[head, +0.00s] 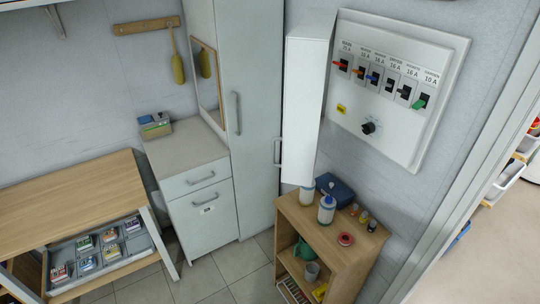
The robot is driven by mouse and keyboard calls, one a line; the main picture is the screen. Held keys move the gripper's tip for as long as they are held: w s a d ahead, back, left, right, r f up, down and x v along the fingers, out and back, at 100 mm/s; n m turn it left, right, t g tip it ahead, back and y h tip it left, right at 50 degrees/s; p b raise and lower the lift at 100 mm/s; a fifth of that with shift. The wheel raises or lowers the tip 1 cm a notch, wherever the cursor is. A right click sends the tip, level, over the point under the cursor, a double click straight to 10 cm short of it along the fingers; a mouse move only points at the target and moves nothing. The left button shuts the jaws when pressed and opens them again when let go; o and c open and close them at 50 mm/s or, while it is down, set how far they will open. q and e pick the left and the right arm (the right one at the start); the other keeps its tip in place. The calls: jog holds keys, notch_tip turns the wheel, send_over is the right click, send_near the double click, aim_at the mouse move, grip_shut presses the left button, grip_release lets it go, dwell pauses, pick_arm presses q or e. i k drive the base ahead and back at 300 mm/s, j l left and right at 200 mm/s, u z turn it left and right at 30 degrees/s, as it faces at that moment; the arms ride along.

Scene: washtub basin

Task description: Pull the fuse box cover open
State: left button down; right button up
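The fuse box (432,78) is on the wall at the right of the head view. Its face shows a row of several switches with coloured levers and a black knob below them. A tall white panel with a thin handle at its left edge, which looks like the fuse box cover (303,105), stands out from the wall at the left of the box. The cover is swung well away from the switches, which are in plain view. The hinge side is not clear to see. Neither of my grippers is in view.
A small wooden shelf (346,254) with bottles, a blue box and small jars stands below the cover. A tall grey cabinet (254,95) is left of the cover. A low drawer unit (205,194) and a wooden desk (75,195) with an open drawer are further left.

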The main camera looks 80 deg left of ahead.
aim_at(309, 50)
jog(key=i+u, duration=0.2)
jog(key=u, duration=0.3)
jog(key=i+l+u, duration=0.1)
jog(key=u, duration=0.35)
jog(key=i+l+u, duration=0.2)
jog(key=u, duration=0.3)
jog(key=i+l+u, duration=0.15)
jog(key=u, duration=0.35)
jog(key=i+l+u, duration=0.25)
jog(key=l+u, duration=0.3)
jog(key=i+l+u, duration=0.25)
jog(key=k+l, duration=0.05)
jog(key=k, duration=0.05)
